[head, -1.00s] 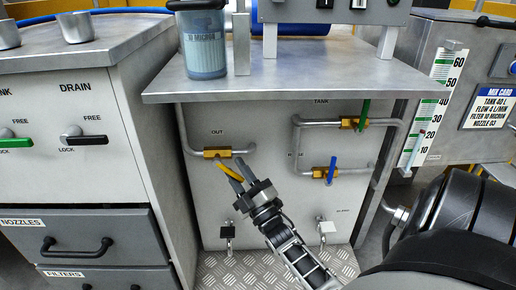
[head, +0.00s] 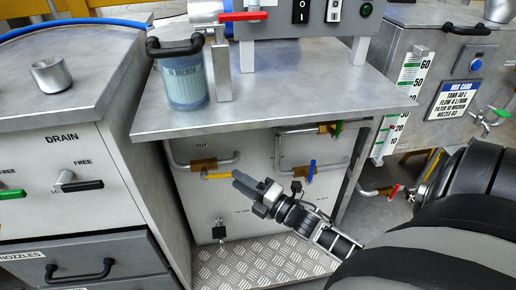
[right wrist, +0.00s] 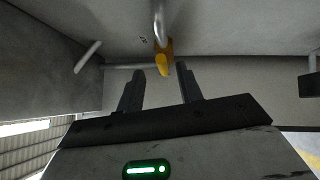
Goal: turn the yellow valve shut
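The yellow valve handle (head: 216,177) sticks out from a brass valve body (head: 204,164) on the pipe under the bench, below the OUT label. In the head view it points right, roughly along the pipe. My right gripper (head: 238,181) is just right of the handle's free end. In the right wrist view the yellow handle (right wrist: 164,64) shows beyond the fingertips, across the gap between them. The right gripper's fingers (right wrist: 160,82) are apart with nothing gripped between them. My left gripper is not in view.
A blue-handled valve (head: 311,170) and a green-handled valve (head: 338,129) sit on pipes to the right. A red-handled valve (head: 394,191) is farther right. The bench top (head: 280,112) overhangs the pipes and carries a filter jar (head: 186,84). A drawer cabinet (head: 75,210) stands at left.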

